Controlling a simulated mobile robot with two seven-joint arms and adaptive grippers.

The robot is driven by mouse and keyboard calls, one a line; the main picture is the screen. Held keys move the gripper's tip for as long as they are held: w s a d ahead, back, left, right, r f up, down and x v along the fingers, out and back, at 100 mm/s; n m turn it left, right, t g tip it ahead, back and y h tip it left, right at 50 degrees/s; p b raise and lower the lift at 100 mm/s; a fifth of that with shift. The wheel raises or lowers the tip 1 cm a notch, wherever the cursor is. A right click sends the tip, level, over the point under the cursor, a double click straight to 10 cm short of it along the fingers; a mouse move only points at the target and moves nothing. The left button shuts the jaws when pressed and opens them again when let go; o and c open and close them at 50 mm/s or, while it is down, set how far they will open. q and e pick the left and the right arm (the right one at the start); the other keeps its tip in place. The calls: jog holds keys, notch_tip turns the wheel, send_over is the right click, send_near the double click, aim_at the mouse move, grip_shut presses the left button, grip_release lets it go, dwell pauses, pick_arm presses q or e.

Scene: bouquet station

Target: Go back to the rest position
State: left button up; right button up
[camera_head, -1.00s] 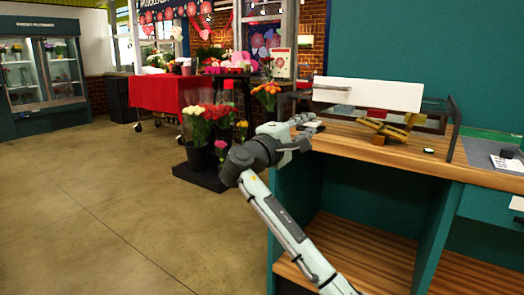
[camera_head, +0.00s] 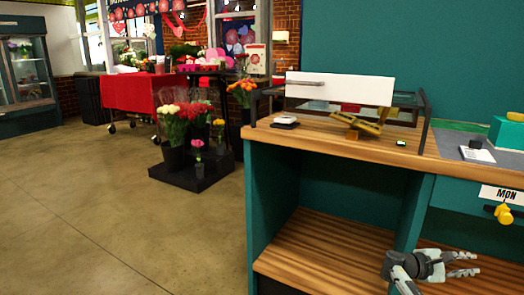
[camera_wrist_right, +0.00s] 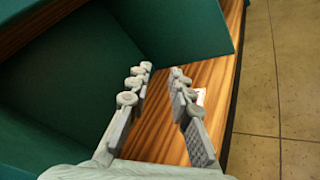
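My right gripper (camera_head: 472,264) is at the lower right of the head view, below the counter top and in front of the teal unit. Its two fingers are apart with nothing between them. The right wrist view also shows the open, empty fingers (camera_wrist_right: 162,72), with a wood-grain shelf (camera_wrist_right: 185,105) and teal panels behind them. My left gripper is in neither view.
The wood counter (camera_head: 330,138) carries a small white device (camera_head: 285,121) and a rack with a white panel (camera_head: 340,89). Flower buckets (camera_head: 173,157) stand on a black stand at left. The floor (camera_head: 130,235) at left is clear.

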jog(key=s+d+f+g, duration=0.1)
jog(key=s+d, duration=0.2)
jog(key=w+a+f+m+t+y, duration=0.15)
jog(key=a+f+m+y, duration=0.35)
jog(key=f, duration=0.6)
jog(key=w+a+f+m+t+y, duration=0.2)
jog(key=w+a+f+m+y, duration=0.2)
jog(key=a+f+y, duration=0.45)
jog(key=s+a+f+n, duration=0.1)
jog(key=s+a+f, duration=0.5)
jog(key=s+a, duration=0.3)
jog(key=s+a+y, duration=0.1)
jog(key=s+a, duration=0.6)
jog(key=s, duration=0.3)
jog(key=s+a+n+y, duration=0.1)
jog(key=s+a, duration=0.6)
jog(key=s, duration=0.4)
jog(key=shift+r+t, duration=0.35)
jog(key=shift+a, duration=0.15)
